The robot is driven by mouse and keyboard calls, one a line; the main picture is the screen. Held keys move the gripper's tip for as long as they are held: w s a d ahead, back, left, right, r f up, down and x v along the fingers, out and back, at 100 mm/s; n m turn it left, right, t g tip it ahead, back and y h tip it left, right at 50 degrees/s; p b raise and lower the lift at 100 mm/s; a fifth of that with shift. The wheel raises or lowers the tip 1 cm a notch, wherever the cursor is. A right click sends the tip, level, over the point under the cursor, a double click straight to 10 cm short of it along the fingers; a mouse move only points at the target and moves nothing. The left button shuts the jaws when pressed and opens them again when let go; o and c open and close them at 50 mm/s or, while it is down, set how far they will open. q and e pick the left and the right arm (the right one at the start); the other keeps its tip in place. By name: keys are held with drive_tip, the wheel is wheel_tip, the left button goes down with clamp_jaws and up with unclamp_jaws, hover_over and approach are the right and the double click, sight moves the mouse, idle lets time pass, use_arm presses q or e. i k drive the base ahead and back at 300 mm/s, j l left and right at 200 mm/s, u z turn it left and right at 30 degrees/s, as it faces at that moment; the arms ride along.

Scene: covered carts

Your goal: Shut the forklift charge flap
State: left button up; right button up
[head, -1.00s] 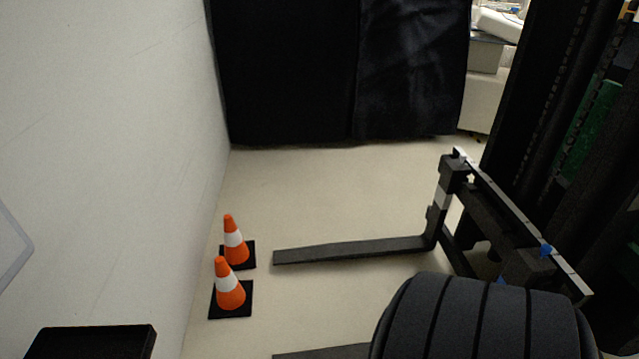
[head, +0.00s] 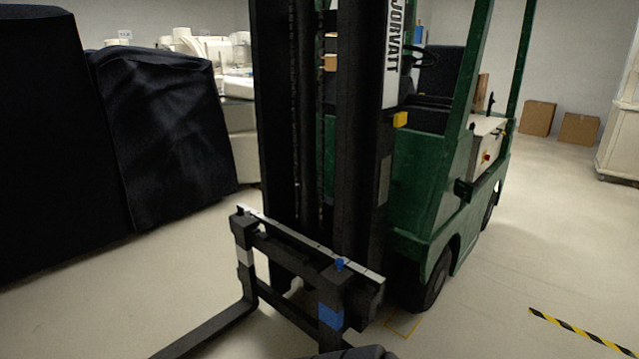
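The green forklift (head: 419,205) stands in the middle of the head view, its black mast (head: 352,130) and fork carriage (head: 290,262) towards me. Its right side runs away to the back right. On that side is a beige panel (head: 484,152) with a small red spot. A small dark part (head: 463,190) sticks out lower down and nearer. I cannot tell from here which part is the charge flap or how far it stands open. Neither of my grippers shows.
A fork (head: 208,330) reaches low towards the bottom left. Black-covered carts (head: 160,130) stand on the left. Yellow-black tape (head: 580,333) lies on the floor at right. Cardboard boxes (head: 537,118) stand at the back wall. The floor right of the forklift is mostly clear.

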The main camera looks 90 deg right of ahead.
sight(465, 190)
drive_tip(key=z, duration=3.7)
